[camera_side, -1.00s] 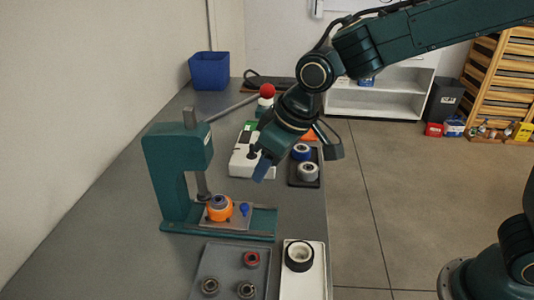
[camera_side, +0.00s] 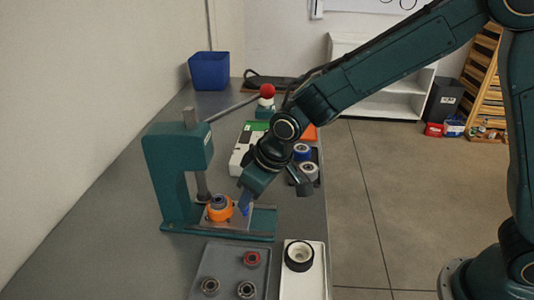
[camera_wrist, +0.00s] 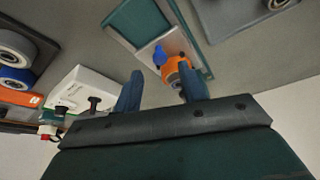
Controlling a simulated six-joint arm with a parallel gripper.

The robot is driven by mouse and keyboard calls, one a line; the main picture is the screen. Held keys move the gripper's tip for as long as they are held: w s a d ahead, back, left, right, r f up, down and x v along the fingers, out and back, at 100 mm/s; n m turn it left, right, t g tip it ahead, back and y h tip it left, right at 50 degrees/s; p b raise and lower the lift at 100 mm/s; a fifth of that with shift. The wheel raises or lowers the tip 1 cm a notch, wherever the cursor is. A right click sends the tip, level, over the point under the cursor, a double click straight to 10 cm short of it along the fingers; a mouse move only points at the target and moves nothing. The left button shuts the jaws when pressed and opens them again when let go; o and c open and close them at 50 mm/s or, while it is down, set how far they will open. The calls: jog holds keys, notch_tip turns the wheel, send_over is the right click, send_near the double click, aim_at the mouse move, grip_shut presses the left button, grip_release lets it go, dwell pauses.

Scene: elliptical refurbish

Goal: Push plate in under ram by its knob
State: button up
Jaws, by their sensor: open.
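The teal press (camera_side: 178,165) stands at the left of the bench in the side view, its ram (camera_side: 202,185) hanging down. The grey plate (camera_side: 236,222) lies on the press base and carries an orange wheel (camera_side: 219,209) near the ram. The plate's blue knob (camera_wrist: 161,55) shows in the wrist view, beside the orange wheel (camera_wrist: 174,77). My gripper (camera_side: 245,203) is open, with its fingertips low at the knob end of the plate; they largely hide the knob in the side view. In the wrist view the knob appears between and beyond the fingertips (camera_wrist: 158,74); contact cannot be told.
A grey tray (camera_side: 222,262) with several small wheels and a white tray (camera_side: 312,285) with a dark-rimmed wheel lie in front. A white-green box (camera_side: 240,160) and a dark tray with wheels stand behind my gripper. The press lever (camera_side: 235,107) slants up behind.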

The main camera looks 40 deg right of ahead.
jog(key=shift+x, duration=1.95)
grip_shut()
